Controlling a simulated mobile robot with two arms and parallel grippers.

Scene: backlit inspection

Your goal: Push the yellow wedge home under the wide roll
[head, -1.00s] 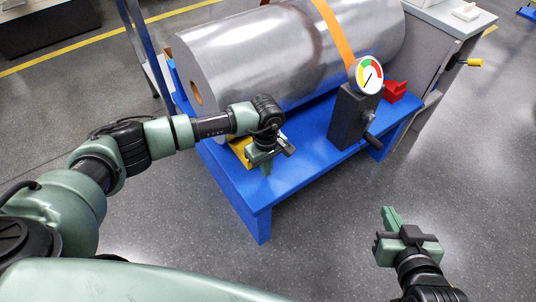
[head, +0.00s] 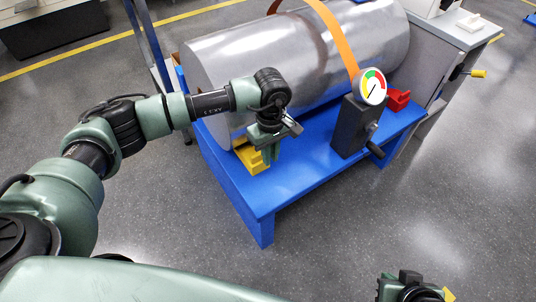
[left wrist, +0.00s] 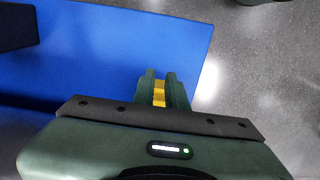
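The yellow wedge (head: 250,161) lies on the blue stand (head: 285,185) at the near left end of the wide metal roll (head: 300,60). How far it reaches beneath the roll is hidden. My left gripper (head: 270,154) points down just above the wedge's right side and partly covers it. In the left wrist view, its two fingers (left wrist: 161,85) stand a little apart, with yellow of the wedge (left wrist: 160,98) visible between them; contact cannot be judged. My right gripper (head: 400,284) is cut off at the bottom edge, its fingertips unclear.
A dark block with a round gauge (head: 372,87) and a crank stands on the stand right of my left gripper. A red wedge-like piece (head: 398,100) sits behind it. An orange strap (head: 335,35) crosses the roll. The grey floor in front is clear.

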